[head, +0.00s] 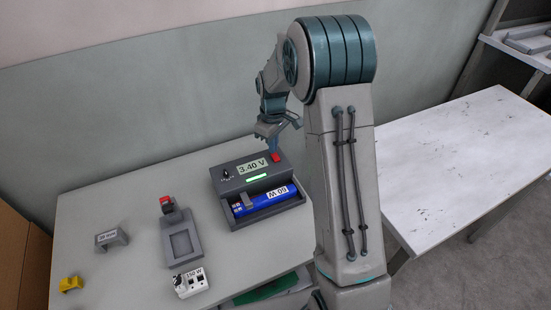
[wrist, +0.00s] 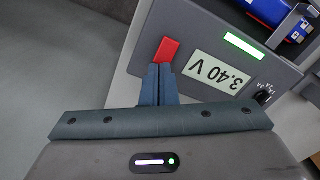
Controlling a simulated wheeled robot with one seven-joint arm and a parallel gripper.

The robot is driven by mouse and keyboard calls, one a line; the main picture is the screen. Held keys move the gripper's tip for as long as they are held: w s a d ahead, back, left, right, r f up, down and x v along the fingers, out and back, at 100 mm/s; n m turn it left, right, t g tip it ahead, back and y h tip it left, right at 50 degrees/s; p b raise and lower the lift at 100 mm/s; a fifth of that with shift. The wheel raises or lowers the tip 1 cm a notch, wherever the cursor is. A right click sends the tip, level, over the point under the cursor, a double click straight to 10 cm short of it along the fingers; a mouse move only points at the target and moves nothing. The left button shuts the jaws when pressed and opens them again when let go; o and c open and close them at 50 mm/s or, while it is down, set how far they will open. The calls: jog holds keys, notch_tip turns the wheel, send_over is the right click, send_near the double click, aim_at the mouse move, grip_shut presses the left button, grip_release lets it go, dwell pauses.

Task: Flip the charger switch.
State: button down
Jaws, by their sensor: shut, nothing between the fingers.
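The charger (head: 232,172) is a dark grey box on the light table, with a display reading "3.40 V", a lit green bar and a small black knob. Its red switch (head: 276,157) sits at the right of the top panel; it also shows in the wrist view (wrist: 167,50). A blue cell (head: 272,199) marked "W 09" lies in the charger's front bay. My gripper (head: 273,149) is over the charger's far right corner. In the wrist view its shut fingertips (wrist: 158,68) are right at the red switch's edge; I cannot tell whether they touch it.
A grey fixture with a red part (head: 181,245), a white block marked "150 W" (head: 190,283), a grey bracket (head: 111,239) and a yellow piece (head: 70,284) stand on the table left of the charger. A white table (head: 470,160) is at right.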

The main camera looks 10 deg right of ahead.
jog(key=shift+f+b, duration=0.3)
jog(key=shift+f, duration=0.15)
notch_tip(320, 180, up, 7)
jog(key=p, duration=0.4)
jog(key=shift+p, duration=0.4)
jog(key=shift+r, duration=0.1)
jog(key=s+r+m+t, duration=0.2)
jog(key=s+r+m, duration=0.2)
jog(key=s+r, duration=0.8)
jog(key=s+m+t, duration=0.1)
jog(key=s+m, duration=0.3)
jog(key=s, duration=1.2)
jog(key=shift+r, duration=0.25)
jog(key=shift+s, duration=0.1)
